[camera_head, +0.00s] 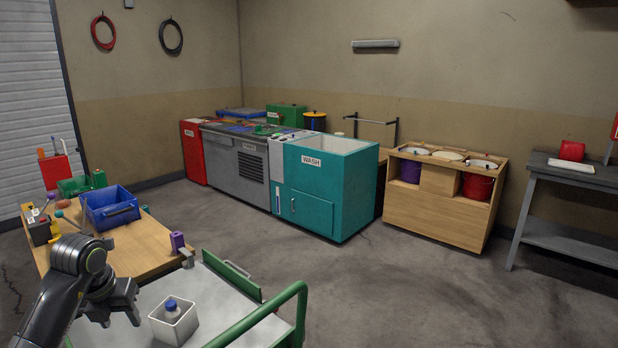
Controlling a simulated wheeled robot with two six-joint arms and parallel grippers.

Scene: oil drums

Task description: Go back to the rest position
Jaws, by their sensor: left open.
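My left gripper (126,299) hangs at the lower left, above the pale top of a green-railed cart (228,318). It is open and holds nothing that I can see. It is to the left of a small white square container (187,330), apart from it in the picture. A bottle with a blue cap (171,305) stands in that container. My right gripper is out of view.
A wooden table (150,242) with a blue bin (110,208) stands behind my left arm. The cart's green rail (268,312) rises at the front. A teal WASH cabinet (310,197), wooden drum cabinet (432,208) and grey bench (570,179) stand farther back. Open floor (420,295) lies right.

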